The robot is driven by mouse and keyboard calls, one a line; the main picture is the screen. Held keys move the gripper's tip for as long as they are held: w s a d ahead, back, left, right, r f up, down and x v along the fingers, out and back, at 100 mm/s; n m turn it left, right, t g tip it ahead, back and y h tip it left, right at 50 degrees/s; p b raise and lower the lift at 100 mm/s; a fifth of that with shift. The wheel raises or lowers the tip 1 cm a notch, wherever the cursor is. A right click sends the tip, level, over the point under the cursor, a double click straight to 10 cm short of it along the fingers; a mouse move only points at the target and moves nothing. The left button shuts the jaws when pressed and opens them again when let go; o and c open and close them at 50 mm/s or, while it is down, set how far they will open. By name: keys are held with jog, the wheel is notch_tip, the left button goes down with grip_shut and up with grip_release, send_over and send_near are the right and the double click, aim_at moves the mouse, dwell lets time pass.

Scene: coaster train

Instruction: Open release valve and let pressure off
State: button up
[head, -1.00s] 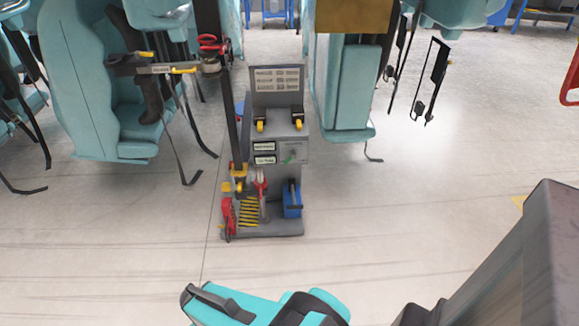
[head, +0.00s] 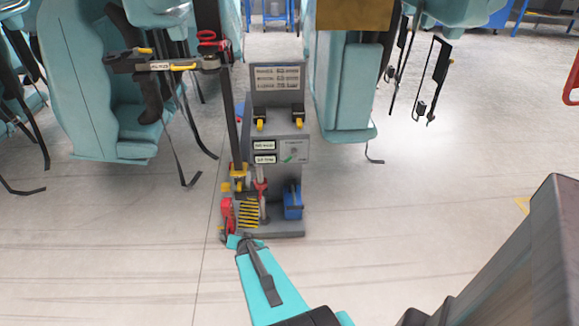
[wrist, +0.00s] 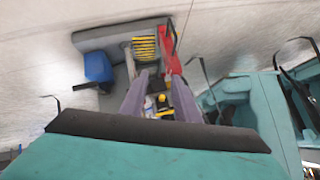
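The grey pressure unit (head: 277,100) stands upright on the floor, with a small dial panel (head: 294,150) on its front. Low on its left side are a red part (head: 227,212), a yellow striped panel (head: 248,213) and a red-handled part (head: 261,186). I cannot tell which of these is the release valve. My teal arm reaches up to the unit's front left foot. In the wrist view my gripper (wrist: 162,77) has two grey-purple fingers spread apart, with nothing held between them. The red part (wrist: 171,61) and yellow stripes (wrist: 145,48) lie beyond the fingertips.
A blue box-like part (head: 292,202) sits at the unit's lower right. Teal seats (head: 345,85) with hanging straps stand on both sides. A dark pole with a horizontal bar (head: 165,65) rises at the unit's left. The floor to the front left is clear.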

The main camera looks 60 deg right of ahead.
jog(key=s+d+r+m+t+h+b, duration=0.1)
jog(key=s+d+r+m+h, duration=0.2)
jog(key=d+r, duration=0.5)
jog(key=s+d+r+m+t+h, duration=0.2)
jog(key=s+d+r+h, duration=0.3)
jog(key=d, duration=0.7)
notch_tip(320, 180, up, 4)
jog(key=shift+s+d+r+m+h+b, duration=0.15)
jog(key=shift+s+m+h+b, duration=0.2)
jog(key=shift+s+m, duration=0.65)
jog(key=shift+s+d+f+b, duration=0.1)
jog(key=shift+f+b, duration=0.15)
jog(key=shift+b, duration=0.05)
jog(key=b, duration=0.9)
send_near(289, 160)
jog(key=shift+x, duration=3.8)
